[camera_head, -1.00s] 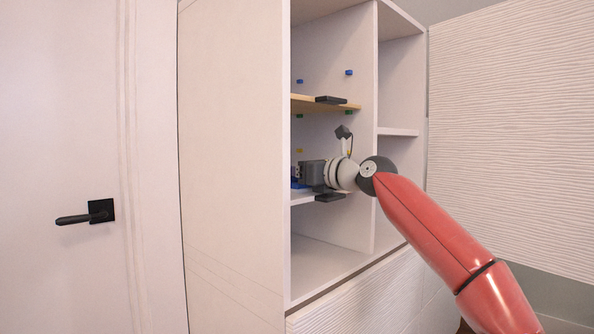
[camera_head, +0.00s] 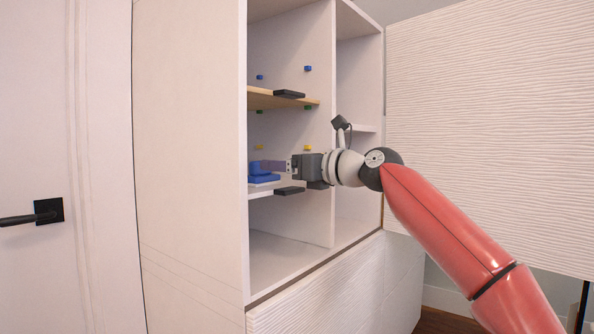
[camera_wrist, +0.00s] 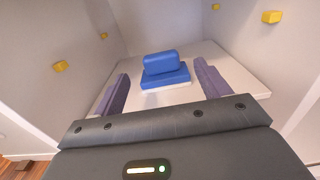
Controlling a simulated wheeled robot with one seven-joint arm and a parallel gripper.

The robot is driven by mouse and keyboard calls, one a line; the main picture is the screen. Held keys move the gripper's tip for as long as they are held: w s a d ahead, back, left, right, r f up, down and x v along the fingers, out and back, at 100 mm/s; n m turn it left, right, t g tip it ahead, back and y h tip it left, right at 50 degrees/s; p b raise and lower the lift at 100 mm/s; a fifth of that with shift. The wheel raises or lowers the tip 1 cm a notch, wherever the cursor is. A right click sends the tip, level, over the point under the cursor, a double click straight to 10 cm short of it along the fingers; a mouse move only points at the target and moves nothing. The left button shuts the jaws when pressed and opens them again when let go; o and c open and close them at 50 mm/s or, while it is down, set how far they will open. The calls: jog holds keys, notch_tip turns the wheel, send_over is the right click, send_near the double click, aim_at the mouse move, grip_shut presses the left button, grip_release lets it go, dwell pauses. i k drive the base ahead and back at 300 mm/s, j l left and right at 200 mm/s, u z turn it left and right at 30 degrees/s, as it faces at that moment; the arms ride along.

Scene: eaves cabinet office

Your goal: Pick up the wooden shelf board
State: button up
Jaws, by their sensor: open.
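The wooden shelf board (camera_head: 262,98) lies level in the upper part of the cabinet's left bay, with a black block (camera_head: 289,94) at its front edge. It does not show in the wrist view. My gripper (camera_head: 272,166) is below the board, at the front of the bay just above a white shelf (camera_head: 262,193). Its purple-grey fingers are open and empty in the wrist view (camera_wrist: 163,80). A blue object (camera_wrist: 163,70) sits on the white shelf, beyond and between the fingertips; it also shows in the head view (camera_head: 262,178).
Small blue, green and yellow pegs (camera_head: 307,148) stick out of the bay's walls. Another black block (camera_head: 290,191) is at the white shelf's front edge. A ribbed white door (camera_head: 490,130) stands open at the right. The bay's bottom compartment (camera_head: 285,258) is empty.

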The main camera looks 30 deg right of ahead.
aim_at(258, 98)
jog(key=k+l, duration=0.25)
jog(key=k, duration=0.2)
jog(key=k+l, duration=0.25)
jog(key=k, duration=0.25)
